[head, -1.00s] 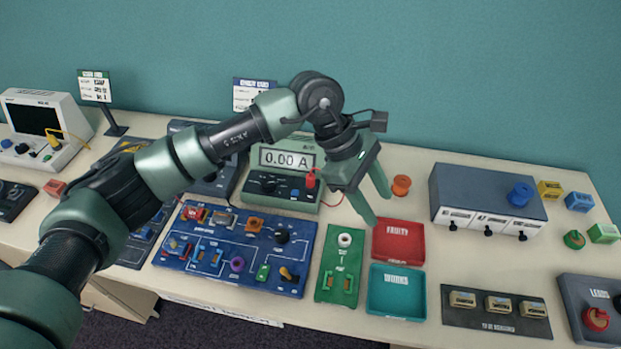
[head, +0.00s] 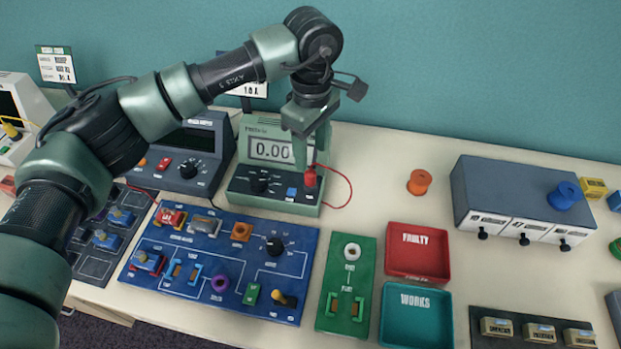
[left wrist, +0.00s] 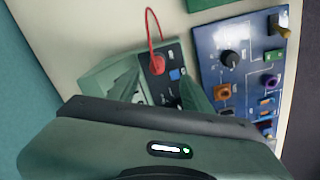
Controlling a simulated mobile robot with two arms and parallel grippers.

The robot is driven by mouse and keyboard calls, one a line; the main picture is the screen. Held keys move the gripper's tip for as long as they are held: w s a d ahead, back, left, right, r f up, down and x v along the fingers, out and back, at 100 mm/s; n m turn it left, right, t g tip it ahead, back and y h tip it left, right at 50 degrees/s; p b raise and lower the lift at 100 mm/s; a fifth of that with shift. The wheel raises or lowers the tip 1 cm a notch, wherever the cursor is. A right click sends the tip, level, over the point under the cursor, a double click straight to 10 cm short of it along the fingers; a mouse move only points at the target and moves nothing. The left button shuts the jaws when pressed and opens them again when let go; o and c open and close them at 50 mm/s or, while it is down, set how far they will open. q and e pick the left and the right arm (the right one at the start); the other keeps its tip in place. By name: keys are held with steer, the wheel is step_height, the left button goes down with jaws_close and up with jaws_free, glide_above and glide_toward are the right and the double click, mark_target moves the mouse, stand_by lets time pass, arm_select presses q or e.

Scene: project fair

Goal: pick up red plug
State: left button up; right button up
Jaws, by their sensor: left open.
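The red plug (head: 310,177) stands upright in the front panel of the green meter (head: 238,186), with a red wire looping from it to the right. The meter display reads 0.00 as far as it shows; the rest is hidden by my gripper. My left gripper (head: 312,156) is open and points down, its fingers just above and around the plug's top in the head view; contact cannot be told. In the left wrist view the red plug (left wrist: 157,65) lies between the two open fingers (left wrist: 158,88). My right gripper is not in view.
A blue plug (head: 292,192) sits close to the red one on the meter. A blue circuit board (head: 200,285), a green board (head: 335,255), a red FAULTY tray (head: 418,272) and a teal WORKS tray (head: 418,335) lie in front. An orange spool (head: 419,182) stands to the right.

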mark_target(311, 170)
arm_select(q)
steer(key=shift+w+f, duration=0.35)
steer(key=shift+f, duration=0.25)
steer(key=shift+w+f, duration=0.2)
steer(key=shift+f, duration=0.05)
steer(key=shift+f+p, duration=0.35)
steer(key=shift+f, duration=0.1)
steer(key=shift+s+f+p, duration=0.35)
steer(key=shift+f+p, duration=0.25)
steer(key=shift+f, duration=0.05)
step_height(311, 170, down, 4)
steer(key=shift+w+r+p, duration=0.1)
steer(key=shift+p, duration=0.85)
steer(key=shift+f, duration=0.45)
jaws_close()
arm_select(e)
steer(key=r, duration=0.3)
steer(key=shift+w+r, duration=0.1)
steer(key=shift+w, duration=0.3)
